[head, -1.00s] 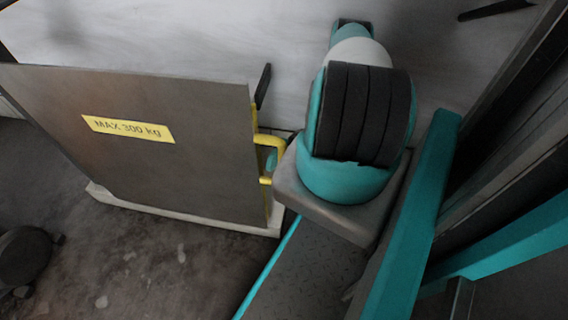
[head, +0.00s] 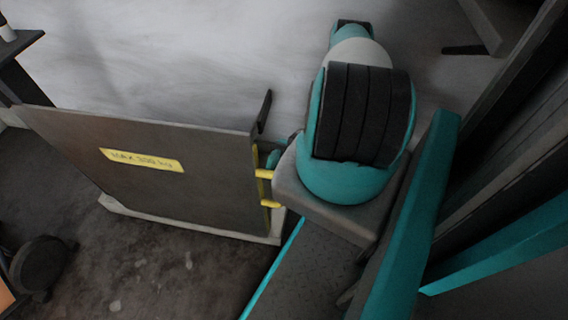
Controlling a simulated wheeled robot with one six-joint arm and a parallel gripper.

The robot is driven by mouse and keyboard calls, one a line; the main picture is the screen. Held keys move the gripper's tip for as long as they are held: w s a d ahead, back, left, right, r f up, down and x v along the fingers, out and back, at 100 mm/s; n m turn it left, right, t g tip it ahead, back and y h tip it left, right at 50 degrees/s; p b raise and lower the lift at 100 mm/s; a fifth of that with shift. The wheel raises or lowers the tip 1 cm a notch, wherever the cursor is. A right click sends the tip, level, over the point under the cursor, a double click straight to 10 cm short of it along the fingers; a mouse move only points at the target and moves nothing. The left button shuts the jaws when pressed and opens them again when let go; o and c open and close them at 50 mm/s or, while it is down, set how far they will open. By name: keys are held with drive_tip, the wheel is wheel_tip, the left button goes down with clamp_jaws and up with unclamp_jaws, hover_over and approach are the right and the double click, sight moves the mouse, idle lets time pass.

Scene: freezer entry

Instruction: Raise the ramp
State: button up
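The ramp (head: 165,190) is a flat grey panel with a yellow "MAX 300 KG" label (head: 142,160). It stands steeply tilted left of my arm, its lower edge by a pale strip (head: 190,228) on the floor. I cannot tell its exact angle.
A pale smooth surface (head: 180,60) lies beyond the ramp. A dark shelf or table (head: 18,60) shows at upper left. A dark round object (head: 40,265) stands on the rough dark floor at lower left. Floor in front of the ramp looks clear.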

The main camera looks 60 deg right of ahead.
wheel_tip(320, 180, up, 12)
drive_tip(key=p, duration=0.9)
drive_tip(key=shift+f+p, duration=0.15)
drive_tip(key=shift+p, duration=0.2)
drive_tip(key=shift+c, duration=0.3)
